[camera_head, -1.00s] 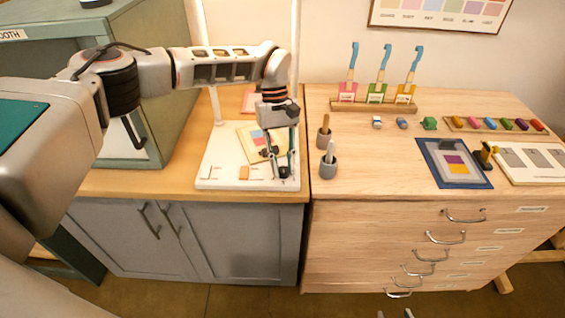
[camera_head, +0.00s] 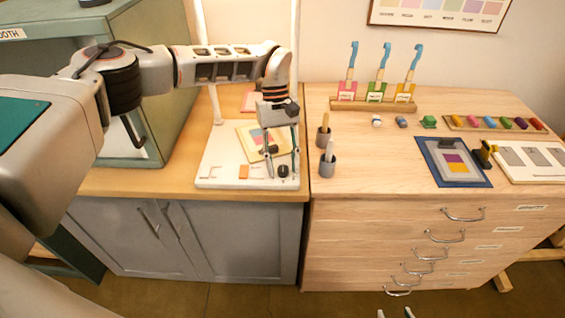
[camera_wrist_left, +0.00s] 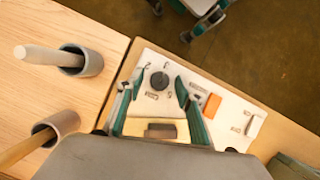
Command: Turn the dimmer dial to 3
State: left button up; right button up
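The dimmer dial (camera_head: 283,171) is a small dark round knob on a white panel (camera_head: 215,171) at the front edge of the left counter. The wrist view shows the dial (camera_wrist_left: 160,80) with small marks around it, too small to read surely. My left gripper (camera_head: 283,168) points down at the dial with fingers apart. In the wrist view the dial shows between its fingertips (camera_wrist_left: 158,84), with gaps on both sides, apparently untouched. My right gripper (camera_head: 394,313) shows only its fingertips, apart, at the bottom edge; it also shows in the wrist view (camera_wrist_left: 172,22).
An orange block (camera_head: 243,171) is on the panel left of the dial. A card (camera_head: 250,136) lies behind the gripper. A green booth (camera_head: 150,60) stands at the left.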

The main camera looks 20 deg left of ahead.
pick_arm(q)
jog(key=v, duration=0.7)
jog(key=shift+r, duration=0.25)
